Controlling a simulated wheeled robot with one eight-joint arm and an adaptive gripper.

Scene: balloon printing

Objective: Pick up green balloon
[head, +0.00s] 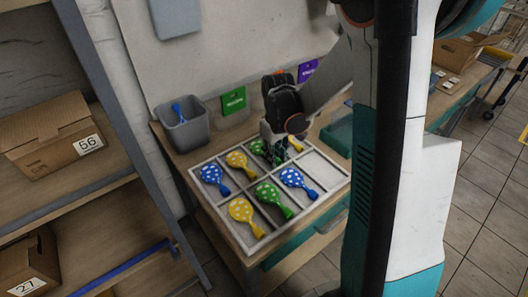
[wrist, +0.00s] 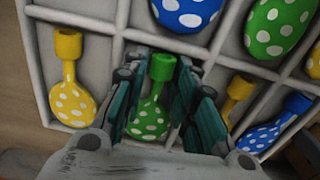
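A white-dotted green balloon (head: 258,147) lies in the back row of the divided tray, partly hidden by my gripper in the head view. In the wrist view this green balloon (wrist: 150,118) lies between my two teal fingers, its neck pointing away from the palm. My gripper (wrist: 160,75) points down over it with a finger on each side, spread apart; contact cannot be made out. In the head view my gripper (head: 277,158) is low over the tray. A second green balloon (head: 272,198) lies in the front row and shows in the wrist view (wrist: 275,25).
The tray (head: 254,247) also holds yellow balloons (head: 243,212) and blue balloons (head: 297,178). Thin dividers separate them, and the front-right compartment is empty. A grey bin (head: 186,132) stands behind at left. Green (head: 233,100) and purple (head: 307,70) cards stand at the back.

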